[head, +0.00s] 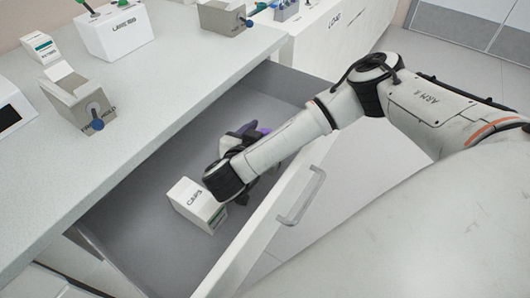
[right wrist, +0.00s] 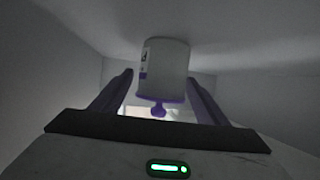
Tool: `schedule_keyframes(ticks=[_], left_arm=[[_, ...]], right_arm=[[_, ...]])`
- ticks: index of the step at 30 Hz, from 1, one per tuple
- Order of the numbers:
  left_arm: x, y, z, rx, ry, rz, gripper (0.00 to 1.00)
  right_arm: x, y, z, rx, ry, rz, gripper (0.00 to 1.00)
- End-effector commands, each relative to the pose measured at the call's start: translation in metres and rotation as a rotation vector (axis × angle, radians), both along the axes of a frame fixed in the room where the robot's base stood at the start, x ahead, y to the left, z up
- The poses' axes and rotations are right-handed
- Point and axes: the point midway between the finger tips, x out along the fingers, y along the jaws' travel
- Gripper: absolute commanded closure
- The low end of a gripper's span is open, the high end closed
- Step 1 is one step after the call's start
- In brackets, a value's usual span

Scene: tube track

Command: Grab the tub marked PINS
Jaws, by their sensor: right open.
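A white round tub (right wrist: 165,68) with a purple rim and purple knob shows in the right wrist view. Its label is too small to read, so I cannot tell if it says PINS. My right gripper (right wrist: 160,79) is open, with a purple finger on each side of the tub. I see no clear contact. In the head view the same gripper (head: 250,131) is low inside the open drawer (head: 150,200), partly hidden by my arm. I cannot pick out the tub there. My left gripper is out of view.
A white box marked CAPS (head: 191,199) stands in the drawer beside my right wrist. The drawer front with its handle (head: 301,197) runs under my forearm. Several boxes and a grey holder (head: 78,98) stand on the counter (head: 165,75). The drawer's near left part is clear.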

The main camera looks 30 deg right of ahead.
Motion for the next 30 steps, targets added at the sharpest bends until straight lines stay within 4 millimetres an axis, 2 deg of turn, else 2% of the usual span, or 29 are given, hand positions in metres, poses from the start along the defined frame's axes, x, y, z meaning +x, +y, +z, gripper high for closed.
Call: schedule_keyframes(ticks=[3, 11, 19, 26, 30], left_arm=[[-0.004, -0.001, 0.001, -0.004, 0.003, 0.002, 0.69], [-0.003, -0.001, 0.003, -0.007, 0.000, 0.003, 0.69], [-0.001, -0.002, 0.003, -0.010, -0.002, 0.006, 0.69], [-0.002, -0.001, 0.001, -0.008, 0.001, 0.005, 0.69], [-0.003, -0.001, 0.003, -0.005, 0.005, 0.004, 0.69]], right_arm=[[0.006, -0.010, -0.003, -0.001, 0.000, -0.002, 0.32], [0.008, -0.011, -0.004, -0.001, 0.001, 0.000, 0.32], [0.007, -0.011, -0.004, -0.001, 0.001, 0.000, 0.76], [0.008, -0.011, -0.003, -0.001, -0.001, 0.000, 0.77], [0.008, -0.011, 0.011, 0.000, -0.003, 0.000, 0.77]])
